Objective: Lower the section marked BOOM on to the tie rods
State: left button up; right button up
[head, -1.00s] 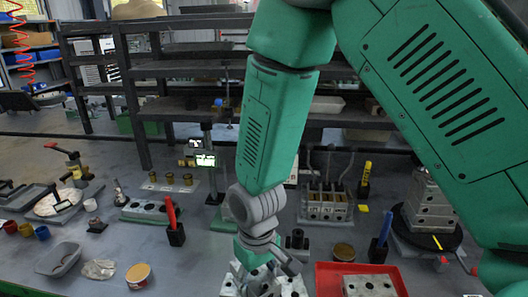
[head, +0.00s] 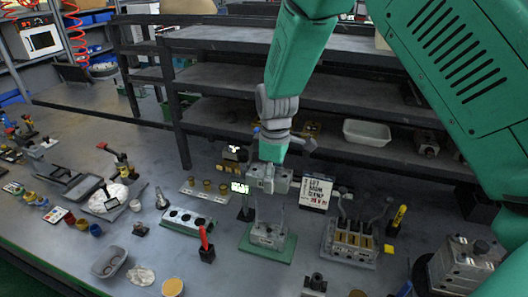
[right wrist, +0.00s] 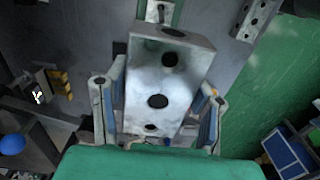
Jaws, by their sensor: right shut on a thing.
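My right gripper (head: 268,165) is shut on a grey metal valve section (head: 269,181), held in the air above the green base plate (head: 250,244). Any BOOM marking is too small to read. A lower grey block (head: 268,235) stands on that plate, with thin upright tie rods (head: 256,208) seeming to rise from it below the held section. I cannot tell whether the rods touch the section. In the right wrist view the section (right wrist: 160,78) shows its holes between the two fingers (right wrist: 158,112). My left gripper is not in view.
Dark shelves (head: 240,80) stand behind.

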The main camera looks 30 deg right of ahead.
jog(key=shift+w+d+r, duration=0.2)
jog(key=shift+r, duration=0.05)
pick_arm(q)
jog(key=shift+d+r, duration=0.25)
pick_arm(e)
jog(key=shift+d, duration=0.2)
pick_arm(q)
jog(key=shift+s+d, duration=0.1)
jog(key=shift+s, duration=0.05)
pick_arm(e)
jog(key=shift+s+f, duration=0.1)
jog(key=shift+a+f, duration=0.15)
jog(key=shift+f, duration=0.1)
jog(key=shift+a+f+b, duration=0.1)
jog(key=shift+f+b, duration=0.4)
jog(key=shift+f, duration=0.1)
pick_arm(q)
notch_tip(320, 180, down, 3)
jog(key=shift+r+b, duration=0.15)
jog(key=shift+b, duration=0.7)
pick_arm(e)
notch_tip(320, 180, down, 4)
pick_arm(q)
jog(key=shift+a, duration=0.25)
